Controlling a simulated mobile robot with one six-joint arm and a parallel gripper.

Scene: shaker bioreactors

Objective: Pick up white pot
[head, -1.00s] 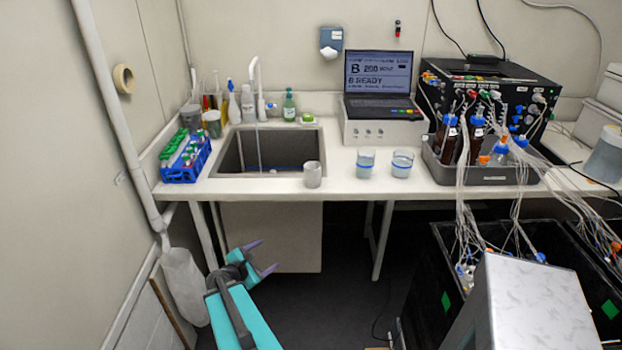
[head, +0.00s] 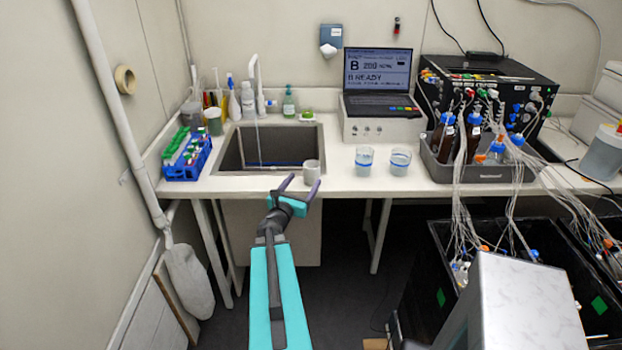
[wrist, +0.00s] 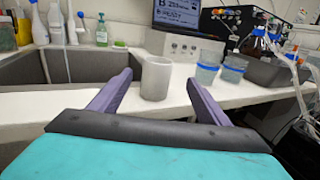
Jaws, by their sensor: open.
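The white pot (head: 312,172) stands upright on the white bench near its front edge, at the sink's front right corner. In the wrist view the pot (wrist: 156,79) is straight ahead, in line with the gap between the fingers. My gripper (head: 300,182) is open and empty, just in front of the bench edge and near the pot. In the wrist view the fingers of my gripper (wrist: 158,88) are spread wide on either side of the pot's line. I cannot tell exactly how far the fingertips are from it.
Two beakers with blue bands (head: 364,160) stand right of the pot. The sink (head: 228,165) lies to the left, with a blue tube rack (head: 186,158) beyond. A grey tray (head: 486,172) holds bottles with many tubes. Bare bench (head: 345,185) lies between pot and beakers.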

